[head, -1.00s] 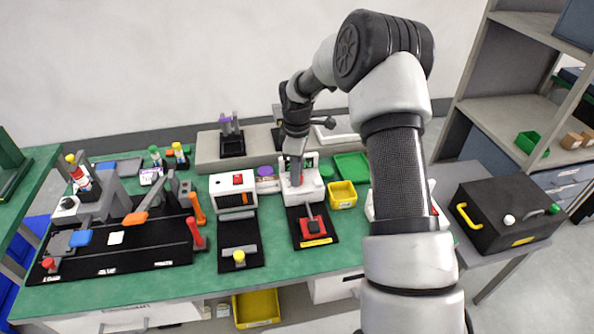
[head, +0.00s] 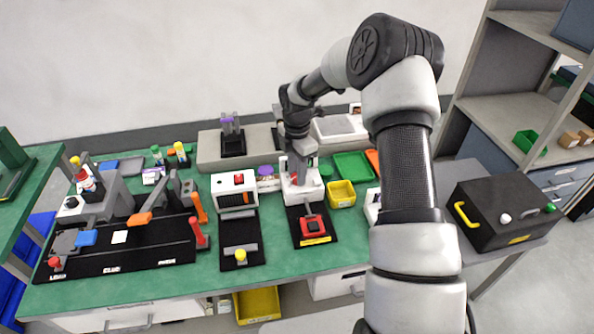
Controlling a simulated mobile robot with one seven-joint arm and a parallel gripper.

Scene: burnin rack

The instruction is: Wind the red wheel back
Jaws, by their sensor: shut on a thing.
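A small red part (head: 294,179), which looks like the red wheel, shows on the front of a white device (head: 314,190) at the middle of the green bench. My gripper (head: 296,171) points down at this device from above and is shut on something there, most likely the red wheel. The fingertips and the wheel's outline are small and partly hidden by my wrist, so the exact grip and the wheel's angle cannot be told.
A black plate with a red block (head: 313,228) lies in front of the device. A yellow bin (head: 341,194) stands close at its right, and a white box with a red button (head: 233,190) at its left. A black case (head: 505,212) stands at the right.

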